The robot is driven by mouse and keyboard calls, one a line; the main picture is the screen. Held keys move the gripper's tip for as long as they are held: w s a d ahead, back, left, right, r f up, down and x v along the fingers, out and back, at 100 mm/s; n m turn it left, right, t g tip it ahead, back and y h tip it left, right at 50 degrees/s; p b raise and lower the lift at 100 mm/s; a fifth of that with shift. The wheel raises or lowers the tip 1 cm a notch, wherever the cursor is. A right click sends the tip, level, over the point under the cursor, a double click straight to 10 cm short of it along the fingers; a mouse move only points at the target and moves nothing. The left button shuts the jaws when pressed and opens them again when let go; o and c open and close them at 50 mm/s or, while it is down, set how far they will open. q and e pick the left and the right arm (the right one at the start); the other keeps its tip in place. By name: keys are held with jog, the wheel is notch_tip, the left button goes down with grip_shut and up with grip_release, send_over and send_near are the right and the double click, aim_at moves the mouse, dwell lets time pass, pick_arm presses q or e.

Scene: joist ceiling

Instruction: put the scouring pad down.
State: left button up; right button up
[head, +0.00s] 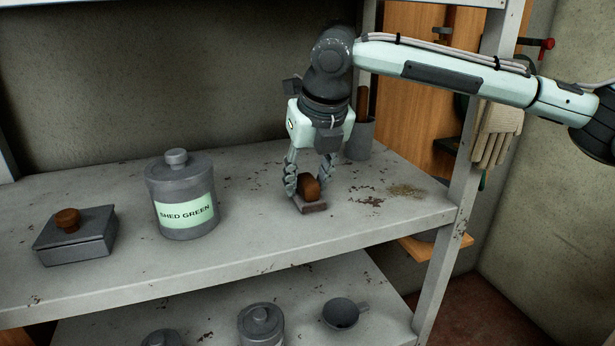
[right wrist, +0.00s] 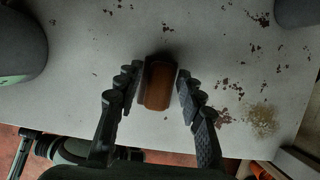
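My left gripper is out of view.
The canister labelled SHED GREEN (head: 181,195) and a grey box with a brown knob (head: 75,235) stand to the left. A grey pot (head: 359,139) is behind, near the shelf upright (head: 460,200). Crumbs (head: 405,190) lie to the right. Clear shelf lies between canister and pad.

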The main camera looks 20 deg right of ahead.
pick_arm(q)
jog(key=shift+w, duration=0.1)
pick_arm(e)
jog(key=shift+r, duration=0.1)
jog(key=shift+s+r, duration=0.15)
jog(key=shift+r, duration=0.5)
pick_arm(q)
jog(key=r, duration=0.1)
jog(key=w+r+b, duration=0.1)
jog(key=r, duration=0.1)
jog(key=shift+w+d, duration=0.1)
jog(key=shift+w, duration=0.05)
pick_arm(e)
jog(key=s, duration=1.2)
jog(key=shift+d, duration=0.25)
